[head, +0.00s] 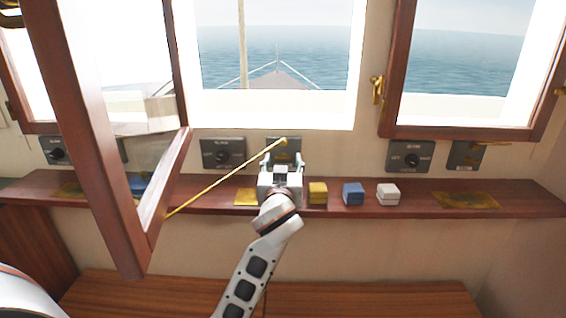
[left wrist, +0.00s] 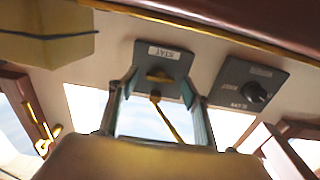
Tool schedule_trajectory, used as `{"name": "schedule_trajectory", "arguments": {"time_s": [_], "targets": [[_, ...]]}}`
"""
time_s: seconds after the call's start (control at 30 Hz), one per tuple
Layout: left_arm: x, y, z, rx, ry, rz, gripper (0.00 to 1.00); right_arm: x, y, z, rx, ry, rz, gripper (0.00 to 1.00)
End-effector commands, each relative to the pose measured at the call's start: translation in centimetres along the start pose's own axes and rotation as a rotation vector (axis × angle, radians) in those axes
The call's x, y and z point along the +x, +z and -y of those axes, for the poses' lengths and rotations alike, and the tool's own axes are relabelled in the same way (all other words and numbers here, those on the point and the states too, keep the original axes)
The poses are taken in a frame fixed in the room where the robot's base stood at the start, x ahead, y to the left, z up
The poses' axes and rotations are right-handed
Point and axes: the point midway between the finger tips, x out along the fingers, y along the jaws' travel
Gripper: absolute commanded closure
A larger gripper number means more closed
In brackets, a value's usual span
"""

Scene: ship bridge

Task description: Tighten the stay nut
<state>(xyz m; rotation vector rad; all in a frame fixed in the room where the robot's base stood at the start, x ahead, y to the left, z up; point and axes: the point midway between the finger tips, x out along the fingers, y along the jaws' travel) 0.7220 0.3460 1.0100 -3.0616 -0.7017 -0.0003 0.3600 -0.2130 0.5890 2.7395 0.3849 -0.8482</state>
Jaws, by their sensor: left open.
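A dark plate marked STAY (left wrist: 163,54) is on the wall below the middle window, with a brass stay nut (head: 283,142) on it. The nut also shows in the left wrist view (left wrist: 159,75). A thin brass stay rod (head: 220,182) runs from the nut down left to the window sash (head: 95,130), which stands swung inward. My left gripper (head: 281,157) is in front of the plate, hiding its lower part. In the left wrist view its fingers (left wrist: 155,100) are open, with the nut and rod end showing between them. I cannot tell whether they touch the nut. My right gripper is out of view.
A wooden ledge (head: 230,209) runs below the plate. A yellow box (head: 317,193), a blue box (head: 353,194) and a white box (head: 388,194) stand on it, right of my gripper. Switch panels (head: 223,153) flank the plate. The sash and rod stand left of my arm.

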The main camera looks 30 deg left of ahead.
Motion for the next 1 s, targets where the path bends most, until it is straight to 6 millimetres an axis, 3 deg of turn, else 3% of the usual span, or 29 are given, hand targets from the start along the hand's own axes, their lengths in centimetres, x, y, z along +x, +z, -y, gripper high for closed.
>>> {"name": "schedule_trajectory", "arguments": {"time_s": [0.13,0.3,0.67,1.0], "targets": [[0.0,0.0,0.0,0.0,0.0,0.0,0.51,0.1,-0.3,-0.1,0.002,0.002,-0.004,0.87],[0.0,0.0,0.0,0.0,0.0,0.0,0.9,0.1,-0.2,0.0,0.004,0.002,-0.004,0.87],[-0.1,-0.1,0.0,0.034,0.001,0.001,0.9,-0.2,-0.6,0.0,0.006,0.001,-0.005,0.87],[-0.1,-0.5,-0.1,0.25,0.0,0.001,0.9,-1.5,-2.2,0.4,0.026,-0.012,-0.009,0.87]]}}
